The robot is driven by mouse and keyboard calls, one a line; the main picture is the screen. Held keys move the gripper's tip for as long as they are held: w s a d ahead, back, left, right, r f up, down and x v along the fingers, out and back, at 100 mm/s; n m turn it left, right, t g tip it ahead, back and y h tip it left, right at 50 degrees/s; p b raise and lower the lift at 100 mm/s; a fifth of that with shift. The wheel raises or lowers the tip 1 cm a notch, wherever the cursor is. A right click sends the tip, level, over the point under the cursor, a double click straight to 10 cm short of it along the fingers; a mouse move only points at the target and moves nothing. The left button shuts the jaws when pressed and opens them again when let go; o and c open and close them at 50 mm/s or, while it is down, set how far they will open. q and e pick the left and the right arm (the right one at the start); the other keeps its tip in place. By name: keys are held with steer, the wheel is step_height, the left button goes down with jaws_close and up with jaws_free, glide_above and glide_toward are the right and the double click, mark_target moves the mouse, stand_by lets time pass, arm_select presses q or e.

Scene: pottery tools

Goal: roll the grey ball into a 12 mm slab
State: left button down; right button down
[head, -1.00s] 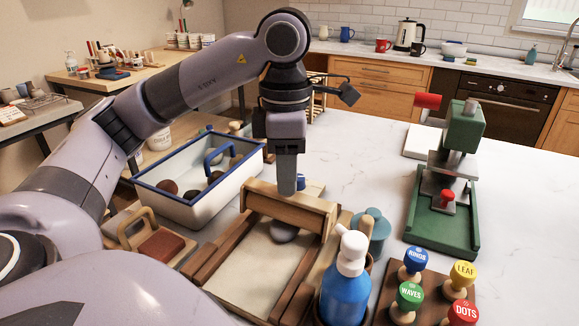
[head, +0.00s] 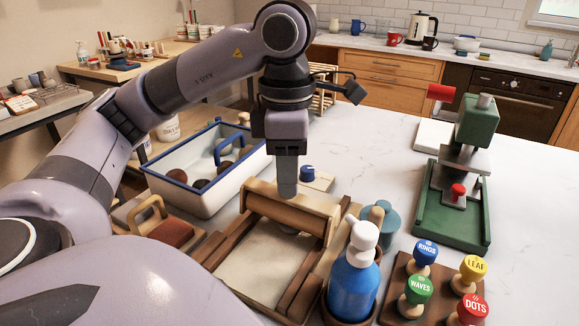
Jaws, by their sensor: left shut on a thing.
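My left gripper (head: 287,190) points straight down and is shut on the wooden roller (head: 292,207), at its far side. The roller lies across the wooden rolling board between its side rails. The grey clay (head: 287,230) shows only as a small part under the near edge of the roller; the rest is hidden, so I cannot tell its thickness. A pale cloth (head: 255,262) covers the board in front of the roller. A wooden rail (head: 305,293) runs along the right side. My right gripper is not in view.
A blue spray bottle (head: 352,280) stands close to the right of the board. A white tray with a blue rim (head: 170,180) holds dark balls at the left. Stamps (head: 425,254) stand on a wooden block at the front right. A green press (head: 457,205) stands behind them.

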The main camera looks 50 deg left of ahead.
arm_select(q)
steer(key=shift+f, duration=0.15)
steer(key=shift+w+a, duration=0.1)
steer(key=shift+w, duration=0.85)
steer(key=shift+w+a+p, duration=0.25)
steer(key=shift+w+p, duration=0.1)
steer(key=shift+w, duration=0.45)
steer(key=shift+w+f, duration=0.1)
steer(key=shift+f, duration=0.05)
steer(key=shift+s+d, duration=0.15)
steer(key=shift+s, duration=0.75)
